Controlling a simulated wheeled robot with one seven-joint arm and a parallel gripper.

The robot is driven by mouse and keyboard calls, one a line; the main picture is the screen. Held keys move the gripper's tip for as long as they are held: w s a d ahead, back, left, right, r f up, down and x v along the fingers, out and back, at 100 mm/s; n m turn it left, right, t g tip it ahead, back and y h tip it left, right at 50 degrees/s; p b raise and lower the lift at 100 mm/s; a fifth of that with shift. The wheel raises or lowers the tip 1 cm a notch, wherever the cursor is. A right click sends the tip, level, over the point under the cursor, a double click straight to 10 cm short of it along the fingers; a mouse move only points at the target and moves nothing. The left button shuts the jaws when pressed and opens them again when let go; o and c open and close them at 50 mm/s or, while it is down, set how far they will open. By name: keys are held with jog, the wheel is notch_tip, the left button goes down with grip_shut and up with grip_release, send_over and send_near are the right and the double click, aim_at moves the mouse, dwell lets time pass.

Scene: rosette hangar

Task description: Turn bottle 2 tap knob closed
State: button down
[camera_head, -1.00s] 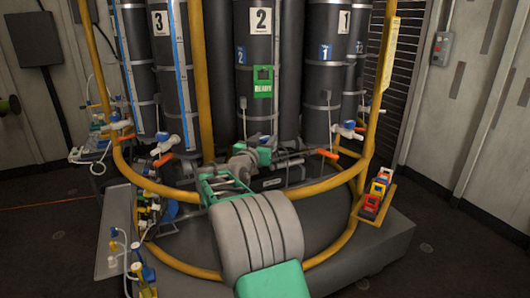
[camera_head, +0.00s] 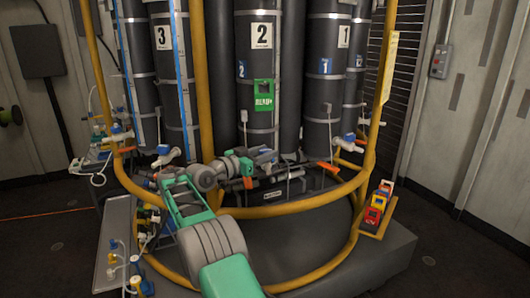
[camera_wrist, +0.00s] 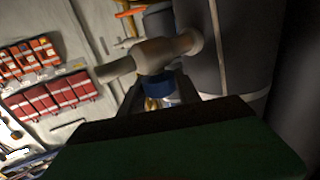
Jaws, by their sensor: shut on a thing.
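Bottle 2 (camera_head: 258,68) is a tall dark cylinder with a white "2" label, standing in the middle of the rack in the head view. My gripper (camera_head: 266,157) is at its foot, where the tap is mostly hidden behind the gripper and wrist. In the wrist view, a pale tap body (camera_wrist: 150,58) with side stubs crosses above the fingertips. The blue tap knob (camera_wrist: 157,86) sits below that body, between the two dark fingers of my gripper (camera_wrist: 161,82). The fingers are shut on the knob. The knob's exact turn angle cannot be told.
A yellow tubular rail (camera_head: 300,204) curves around the rack's front, and my arm passes over it. Bottle 3 (camera_head: 163,75) and bottle 1 (camera_head: 327,95) flank bottle 2. An orange handle (camera_head: 328,168) is on the right. Small coloured boxes (camera_head: 377,207) sit on a right-hand shelf.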

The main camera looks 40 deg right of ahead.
jog(key=c, duration=1.1)
grip_release()
jog(key=shift+d, duration=0.2)
jog(key=shift+o, duration=1.2)
jog(key=shift+a, duration=0.15)
jog(key=shift+a+f, duration=0.1)
